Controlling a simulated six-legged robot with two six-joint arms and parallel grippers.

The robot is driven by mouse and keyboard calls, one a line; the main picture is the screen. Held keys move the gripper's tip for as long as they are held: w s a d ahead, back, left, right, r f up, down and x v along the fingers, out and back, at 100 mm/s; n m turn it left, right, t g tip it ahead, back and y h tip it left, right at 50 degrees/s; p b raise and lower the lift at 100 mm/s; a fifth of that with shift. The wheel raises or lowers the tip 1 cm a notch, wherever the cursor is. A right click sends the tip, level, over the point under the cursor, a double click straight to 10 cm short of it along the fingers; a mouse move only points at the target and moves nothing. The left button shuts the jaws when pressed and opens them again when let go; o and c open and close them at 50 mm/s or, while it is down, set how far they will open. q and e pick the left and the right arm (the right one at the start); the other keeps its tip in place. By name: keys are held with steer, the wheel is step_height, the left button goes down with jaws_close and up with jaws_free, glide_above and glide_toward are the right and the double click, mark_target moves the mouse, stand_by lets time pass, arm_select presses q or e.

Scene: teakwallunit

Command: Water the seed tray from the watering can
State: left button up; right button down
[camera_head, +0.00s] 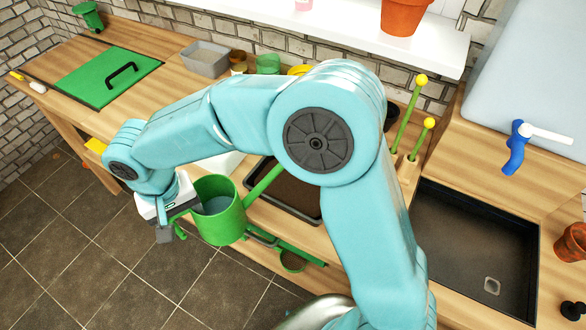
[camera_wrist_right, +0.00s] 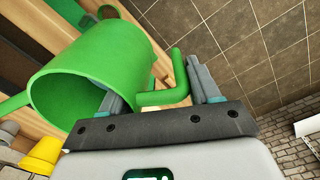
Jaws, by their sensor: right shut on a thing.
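The green watering can (camera_head: 222,222) is held in front of the bench, roughly upright, with grey-blue water visible inside. My right gripper (camera_head: 178,218) is at its left side, shut on its handle. In the right wrist view the can (camera_wrist_right: 85,95) fills the upper left, and its green handle (camera_wrist_right: 163,98) lies between the fingers (camera_wrist_right: 160,85). The can's spout (camera_head: 264,182) points up and right towards a dark, soil-filled tray (camera_head: 296,196), seemingly the seed tray, partly hidden by my right arm. I cannot tell whether the spout tip is over it. My left gripper is not in view.
A black sink basin (camera_head: 470,250) and a blue tap (camera_head: 516,148) are at right. Two yellow-topped green sticks (camera_head: 408,115) stand near my arm.

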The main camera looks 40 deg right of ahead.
steer(key=shift+s+d+r, duration=0.2)
steer(key=shift+d, duration=0.15)
steer(key=r+p, duration=0.3)
steer(key=shift+w+a+r, duration=0.15)
steer(key=shift+a+r, duration=0.05)
steer(key=shift+r, duration=0.1)
steer(key=shift+d+r, duration=0.1)
steer(key=shift+r, duration=0.05)
steer(key=shift+f, duration=0.2)
steer(key=shift+r, duration=0.1)
